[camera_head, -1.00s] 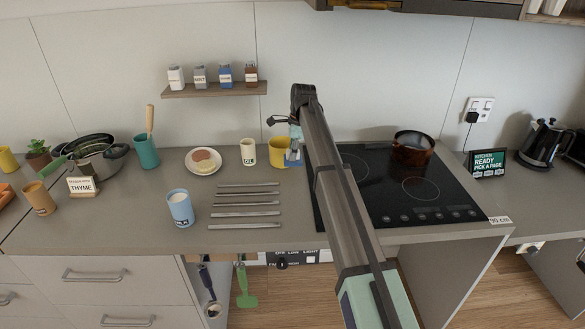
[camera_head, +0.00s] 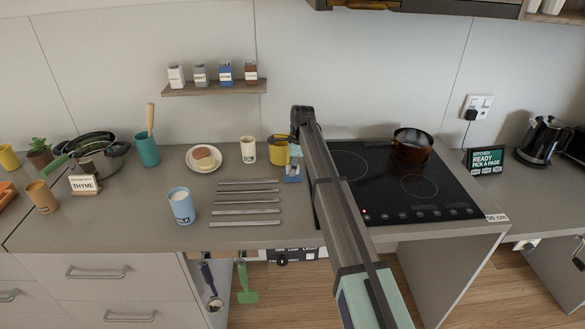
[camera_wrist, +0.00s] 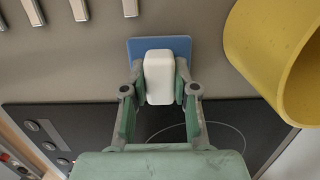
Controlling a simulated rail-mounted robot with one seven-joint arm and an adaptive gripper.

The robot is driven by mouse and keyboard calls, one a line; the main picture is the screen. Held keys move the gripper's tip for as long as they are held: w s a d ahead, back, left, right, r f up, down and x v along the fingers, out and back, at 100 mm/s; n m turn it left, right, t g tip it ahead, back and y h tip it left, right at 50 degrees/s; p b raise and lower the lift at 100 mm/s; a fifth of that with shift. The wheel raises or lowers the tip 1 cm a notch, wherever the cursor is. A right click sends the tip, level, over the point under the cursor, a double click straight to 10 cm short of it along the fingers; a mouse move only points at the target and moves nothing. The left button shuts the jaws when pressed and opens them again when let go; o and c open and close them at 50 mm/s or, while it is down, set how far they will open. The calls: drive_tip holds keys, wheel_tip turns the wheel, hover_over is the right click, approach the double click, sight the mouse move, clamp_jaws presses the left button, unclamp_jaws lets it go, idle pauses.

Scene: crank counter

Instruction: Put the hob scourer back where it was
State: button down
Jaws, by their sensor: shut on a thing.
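The hob scourer has a blue pad and a white block-shaped grip. In the wrist view my gripper (camera_wrist: 163,90) is shut on its white grip (camera_wrist: 159,75), with one finger on each side, and the blue pad (camera_wrist: 134,46) shows beyond and below the grip. In the head view the blue pad (camera_head: 292,176) is low at the counter, just left of the hob (camera_head: 385,185) and in front of the yellow mug (camera_head: 278,150). I cannot tell whether the pad touches the counter. My arm covers part of the hob's left side.
The yellow mug is close at the right in the wrist view (camera_wrist: 265,50). Several metal strips (camera_head: 245,198) lie left of the scourer. An oil container (camera_head: 248,150) stands beside the mug. A brown pot (camera_head: 412,146) is on the hob's back right; a front ring (camera_head: 419,186) looks reddish.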

drive_tip(key=shift+f, duration=0.1)
drive_tip(key=c, duration=0.9)
unclamp_jaws()
wheel_tip(320, 180, up, 12)
drive_tip(key=d+b, duration=0.1)
drive_tip(key=b, duration=0.1)
drive_tip(key=shift+w+d+b, duration=0.15)
drive_tip(key=shift+d+b, duration=0.15)
drive_tip(key=shift+d, duration=0.1)
